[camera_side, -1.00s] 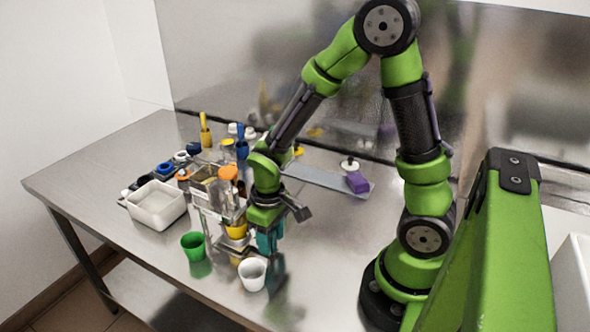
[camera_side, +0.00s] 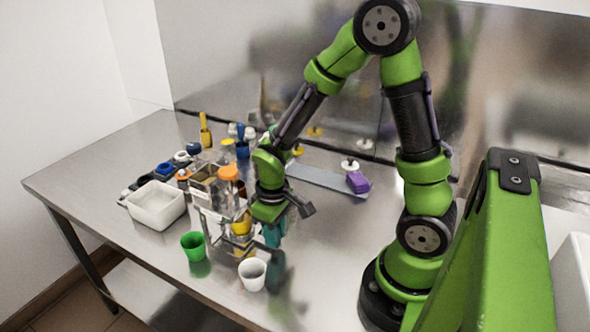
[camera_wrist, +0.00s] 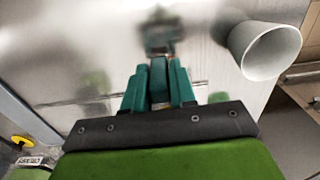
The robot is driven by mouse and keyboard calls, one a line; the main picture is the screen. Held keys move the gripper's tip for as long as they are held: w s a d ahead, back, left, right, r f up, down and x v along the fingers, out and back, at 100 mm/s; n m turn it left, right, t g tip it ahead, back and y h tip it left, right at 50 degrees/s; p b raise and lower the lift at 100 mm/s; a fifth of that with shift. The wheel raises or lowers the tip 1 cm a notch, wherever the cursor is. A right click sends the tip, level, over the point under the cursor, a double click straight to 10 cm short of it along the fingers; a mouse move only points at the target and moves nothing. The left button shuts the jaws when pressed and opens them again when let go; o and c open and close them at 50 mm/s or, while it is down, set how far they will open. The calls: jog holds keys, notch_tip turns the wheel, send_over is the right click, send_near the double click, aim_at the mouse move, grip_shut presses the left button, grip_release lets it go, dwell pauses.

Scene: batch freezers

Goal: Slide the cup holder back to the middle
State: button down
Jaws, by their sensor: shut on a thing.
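The cup holder (camera_side: 240,241) shows as a small, partly hidden piece low at the front of the clear-sided machine (camera_side: 208,205), by a yellow part (camera_side: 241,223). My gripper (camera_side: 273,235), with teal fingers, points down right beside it and is shut. In the wrist view my gripper (camera_wrist: 158,85) shows its fingers close around a narrow teal piece. The hold on the cup holder is too small to see clearly in the side view. A white cup (camera_side: 252,274) stands on the table in front, and shows in the wrist view (camera_wrist: 265,48) at upper right.
A green cup (camera_side: 194,246) stands left of the white cup. A metal plate (camera_side: 320,180) with a purple block (camera_side: 357,182) lies behind my gripper.

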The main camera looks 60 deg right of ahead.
jog(key=d, duration=1)
jog(key=c, duration=1)
grip_release()
notch_tip(320, 180, up, 17)
